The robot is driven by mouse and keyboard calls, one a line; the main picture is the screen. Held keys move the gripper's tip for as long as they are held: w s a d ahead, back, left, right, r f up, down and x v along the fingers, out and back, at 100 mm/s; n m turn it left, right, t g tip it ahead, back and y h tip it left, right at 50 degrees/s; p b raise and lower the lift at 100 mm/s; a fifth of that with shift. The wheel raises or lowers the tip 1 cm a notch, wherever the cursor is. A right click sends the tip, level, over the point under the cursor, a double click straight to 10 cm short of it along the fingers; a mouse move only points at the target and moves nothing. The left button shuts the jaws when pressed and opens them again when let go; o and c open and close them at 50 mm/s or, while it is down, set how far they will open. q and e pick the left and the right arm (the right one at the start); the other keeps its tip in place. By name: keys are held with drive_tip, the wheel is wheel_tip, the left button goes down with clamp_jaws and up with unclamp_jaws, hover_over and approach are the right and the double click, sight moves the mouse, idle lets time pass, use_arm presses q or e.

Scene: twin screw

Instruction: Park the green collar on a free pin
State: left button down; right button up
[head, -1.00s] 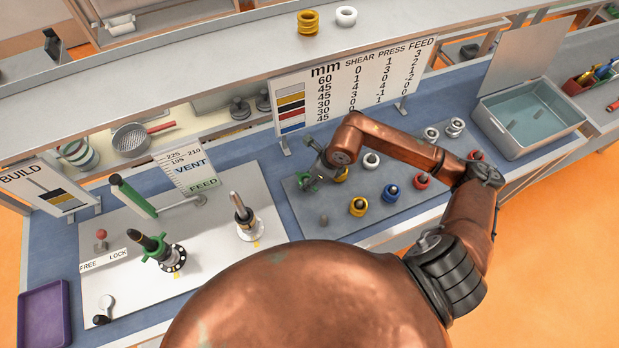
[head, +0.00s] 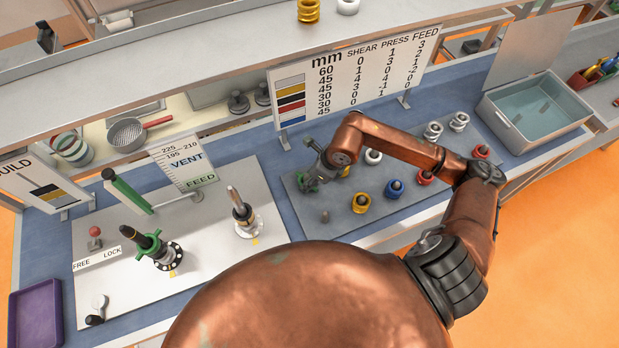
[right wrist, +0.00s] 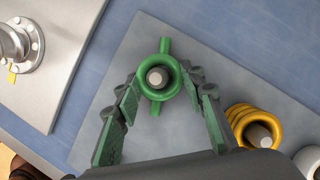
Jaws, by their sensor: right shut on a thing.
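The green collar (right wrist: 170,94), a ring with two short lugs, lies between the fingertips of my right gripper (right wrist: 161,79) in the right wrist view. The gripper is shut on it. A grey pin (right wrist: 157,77) shows through the ring's hole; how far down the collar sits on it cannot be told. In the head view my right gripper (head: 315,174) is over the left end of the grey pin board (head: 342,228), partly hiding the collar. A bare pin (head: 325,216) stands nearer the front. My left gripper is not in view.
On the board stand yellow collars (head: 361,204), a blue one (head: 393,190), red ones (head: 425,177) and white ones (head: 373,157). To the left, a white plate (head: 105,285) carries a spindle with green parts (head: 150,243) and a metal spindle (head: 242,212). A chart stands behind.

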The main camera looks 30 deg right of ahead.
drive_tip(key=o, duration=1.4)
drive_tip(key=v, duration=1.2)
drive_tip(key=shift+a+r, duration=0.1)
